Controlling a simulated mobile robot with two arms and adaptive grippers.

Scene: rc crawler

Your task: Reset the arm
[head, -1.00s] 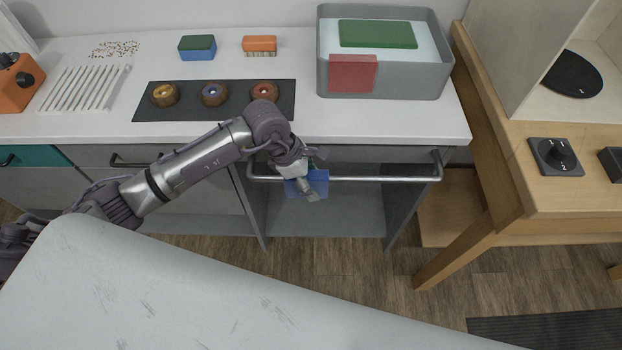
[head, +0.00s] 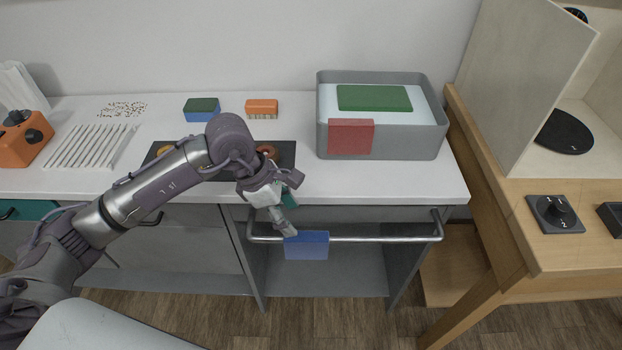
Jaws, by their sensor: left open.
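My left arm reaches in from the left, and its gripper (head: 287,207) is open, just above and left of the metal rail on the counter front. A blue cloth (head: 306,245) hangs over the rail (head: 375,239), just below and to the right of the fingers. The gripper appears empty and apart from the cloth. My right gripper is not in view.
A grey tub (head: 431,142) with a green slab and a red cloth on its rim stands on the counter. A sponge (head: 201,109), an orange brush (head: 261,107) and a white rack (head: 90,147) lie to the left. A wooden table (head: 485,220) stands right.

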